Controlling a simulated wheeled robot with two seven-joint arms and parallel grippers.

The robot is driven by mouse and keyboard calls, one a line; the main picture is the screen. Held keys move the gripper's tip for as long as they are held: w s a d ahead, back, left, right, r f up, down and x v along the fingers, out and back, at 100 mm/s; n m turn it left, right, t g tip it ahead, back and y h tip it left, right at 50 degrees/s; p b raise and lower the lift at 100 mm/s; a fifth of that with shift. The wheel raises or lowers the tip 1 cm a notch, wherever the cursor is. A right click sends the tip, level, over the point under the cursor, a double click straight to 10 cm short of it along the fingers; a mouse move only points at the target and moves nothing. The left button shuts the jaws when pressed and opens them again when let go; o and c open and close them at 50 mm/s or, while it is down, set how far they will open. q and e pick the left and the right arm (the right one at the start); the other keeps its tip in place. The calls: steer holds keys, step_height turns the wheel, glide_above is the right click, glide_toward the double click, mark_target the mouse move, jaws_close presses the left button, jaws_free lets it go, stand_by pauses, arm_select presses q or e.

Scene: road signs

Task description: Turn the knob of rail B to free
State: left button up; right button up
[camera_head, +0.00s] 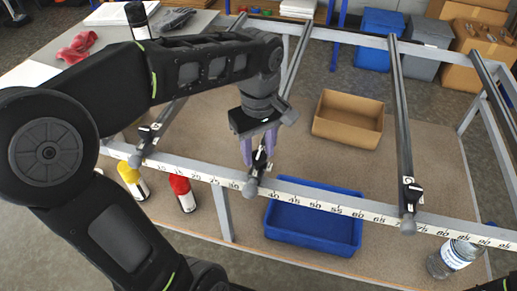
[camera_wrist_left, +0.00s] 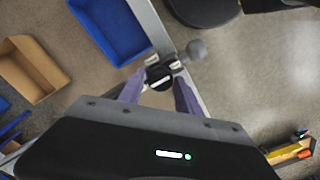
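Three grey rails cross the frame in the head view, each with a black knob near its front end. I take the middle one as rail B (camera_head: 293,62); its label is too small to read surely. Its black knob (camera_head: 259,161) sits above the scale bar and carries a pale mark. The knob also shows in the wrist view (camera_wrist_left: 158,78). My left gripper (camera_head: 258,150) points down at it, its purple fingers apart on either side of the knob. Small gaps seem to show beside the knob; contact is not clear. My right gripper is not in view.
The front scale bar (camera_head: 330,208) runs across the frame. Other knobs sit on the left rail (camera_head: 146,133) and right rail (camera_head: 410,193). A blue tray (camera_head: 313,248), a cardboard tray (camera_head: 348,118), a red bottle (camera_head: 183,192), a yellow bottle (camera_head: 132,178) and a clear jar (camera_head: 450,258) stand below.

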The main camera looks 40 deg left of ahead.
mark_target(259, 154)
arm_select(q)
steer(key=o, duration=0.3)
steer(key=shift+r, duration=0.55)
step_height(259, 154, up, 4)
steer(key=shift+r+p, duration=0.75)
steer(key=shift+r, duration=0.15)
steer(key=shift+r+p, duration=0.45)
steer(key=shift+r, duration=0.1)
steer(key=shift+f, duration=0.1)
